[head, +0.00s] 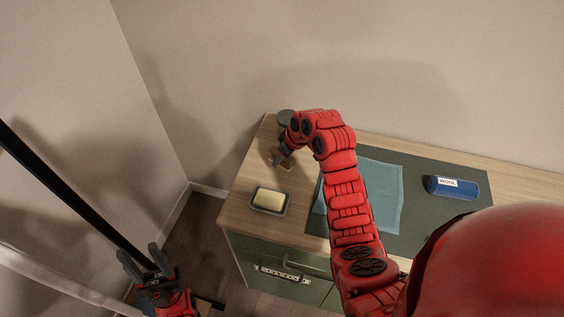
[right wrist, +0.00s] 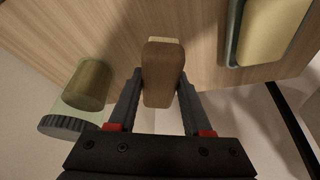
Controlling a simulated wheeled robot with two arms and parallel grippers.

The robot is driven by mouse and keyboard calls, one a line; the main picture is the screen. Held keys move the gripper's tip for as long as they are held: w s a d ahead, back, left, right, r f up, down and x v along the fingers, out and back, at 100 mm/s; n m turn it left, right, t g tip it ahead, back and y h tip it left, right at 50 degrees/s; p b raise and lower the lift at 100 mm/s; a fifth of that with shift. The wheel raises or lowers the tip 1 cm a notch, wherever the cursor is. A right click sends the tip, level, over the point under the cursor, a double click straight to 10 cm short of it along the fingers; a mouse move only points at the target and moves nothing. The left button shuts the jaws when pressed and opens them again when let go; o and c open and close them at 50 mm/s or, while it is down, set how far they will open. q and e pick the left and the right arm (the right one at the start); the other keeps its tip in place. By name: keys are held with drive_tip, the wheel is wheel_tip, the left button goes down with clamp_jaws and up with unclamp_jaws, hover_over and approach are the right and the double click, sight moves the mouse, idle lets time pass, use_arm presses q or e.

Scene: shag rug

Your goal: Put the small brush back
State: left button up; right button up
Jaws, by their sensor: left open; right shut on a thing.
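The small brush (right wrist: 163,72) has a brown wooden back, with a cream strip showing at its far end. In the right wrist view it sits between the two fingers of my right gripper (right wrist: 160,82), which is shut on it. In the head view my right gripper (head: 279,158) is over the left part of the wooden top, beyond the soap dish; the brush is mostly hidden there. I cannot tell whether the brush touches the top. My left gripper (head: 142,264) is open and empty, low at the left, off the furniture.
A jar with a grey lid (head: 285,117) stands close behind my right gripper. A soap bar (head: 269,199) lies in a grey dish on the wooden top (head: 241,190). A teal cloth (head: 382,190) and a blue roll labelled WOOL (head: 453,188) lie on a dark green mat (head: 425,221).

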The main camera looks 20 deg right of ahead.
sight(282, 164)
drive_tip(key=shift+f+p, duration=0.3)
drive_tip(key=shift+p, duration=0.05)
wheel_tip(282, 164, down, 2)
drive_tip(key=shift+f+p, duration=0.15)
drive_tip(key=shift+p, duration=0.55)
drive_tip(key=shift+f, duration=0.4)
drive_tip(key=o, duration=0.7)
drive_tip(key=shift+f+b, duration=0.1)
drive_tip(key=shift+b, duration=0.25)
drive_tip(key=o, duration=0.5)
